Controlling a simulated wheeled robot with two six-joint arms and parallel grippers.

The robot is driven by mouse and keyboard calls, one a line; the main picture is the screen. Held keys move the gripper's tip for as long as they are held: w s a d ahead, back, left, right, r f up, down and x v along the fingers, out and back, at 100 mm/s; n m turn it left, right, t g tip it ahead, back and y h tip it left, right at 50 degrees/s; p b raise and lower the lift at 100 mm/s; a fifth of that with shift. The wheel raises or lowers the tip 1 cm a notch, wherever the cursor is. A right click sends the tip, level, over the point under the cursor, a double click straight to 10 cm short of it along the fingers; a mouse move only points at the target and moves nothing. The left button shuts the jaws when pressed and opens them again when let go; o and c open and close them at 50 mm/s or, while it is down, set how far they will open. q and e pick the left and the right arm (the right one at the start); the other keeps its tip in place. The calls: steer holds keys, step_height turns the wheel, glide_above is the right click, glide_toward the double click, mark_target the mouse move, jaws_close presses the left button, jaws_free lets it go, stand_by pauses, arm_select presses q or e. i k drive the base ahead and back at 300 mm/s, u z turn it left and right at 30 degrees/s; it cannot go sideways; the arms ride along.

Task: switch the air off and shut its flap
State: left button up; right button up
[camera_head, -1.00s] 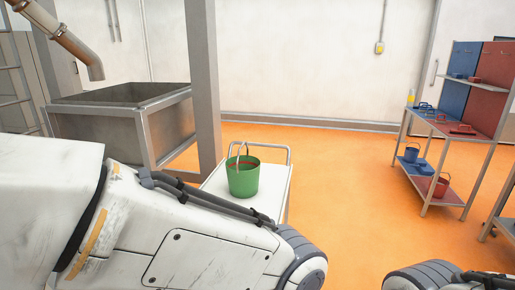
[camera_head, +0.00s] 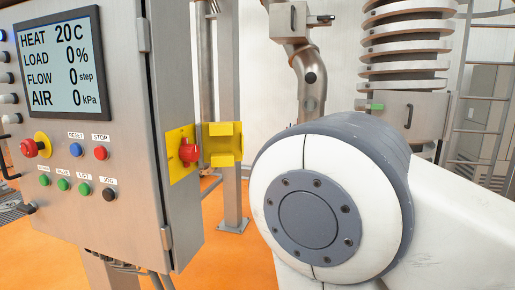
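A red rotary switch (camera_head: 189,151) sits on a yellow plate (camera_head: 178,168) on the side of the grey control cabinet (camera_head: 130,220). A yellow flap (camera_head: 222,150) stands open to the right of the switch, swung clear of it. I cannot tell which setting the red handle is at. The screen (camera_head: 62,62) on the cabinet front reads AIR 0 kPa, HEAT 20 C, LOAD 0% and FLOW 0 step. Neither of my grippers shows. A large white joint of my own arm fills the right foreground.
The cabinet front carries a red knob on a yellow ring (camera_head: 38,146) and several push buttons, including STOP (camera_head: 100,153). A steel post (camera_head: 231,130) stands behind the flap. Bent piping (camera_head: 310,75), a ribbed column (camera_head: 404,40) and a ladder (camera_head: 482,120) stand further back.

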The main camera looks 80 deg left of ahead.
mark_target(188, 153)
steer(key=u, duration=4.55)
steer(key=k, duration=1.2)
steer(key=z, duration=1.6)
steer(key=i, duration=0.5)
